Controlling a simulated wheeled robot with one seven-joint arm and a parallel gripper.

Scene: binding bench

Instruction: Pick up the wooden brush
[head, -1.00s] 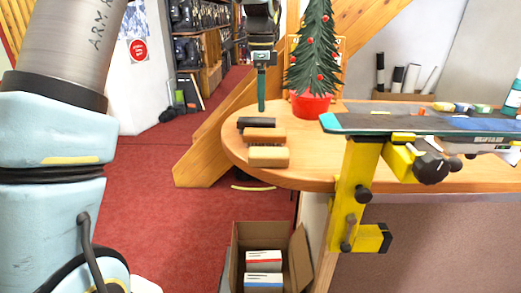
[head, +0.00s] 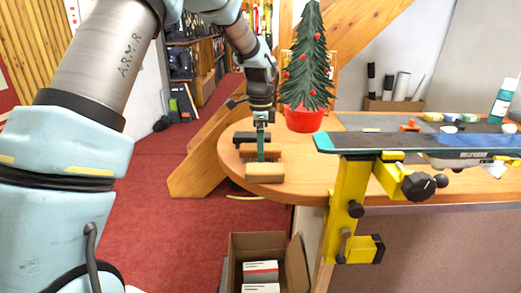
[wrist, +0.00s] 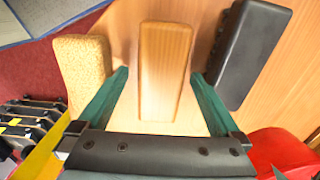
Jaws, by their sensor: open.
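The wooden brush (wrist: 165,50), a smooth light-brown block, lies on the round-ended wooden table between a black block and a rough tan block. In the head view the brush (head: 275,153) is partly hidden by a finger. My gripper (wrist: 160,76) is open, with one green finger on each side of the brush's near part in the wrist view. It holds nothing. In the head view my gripper (head: 261,157) points down over the row of blocks. I cannot tell whether the fingers touch the brush.
The tan block (wrist: 83,72) and black block (wrist: 248,50) lie close on either side. A small Christmas tree in a red pot (head: 303,118) stands just right of my gripper. A yellow clamp (head: 350,195) and long board are further right. An open carton (head: 243,247) sits below.

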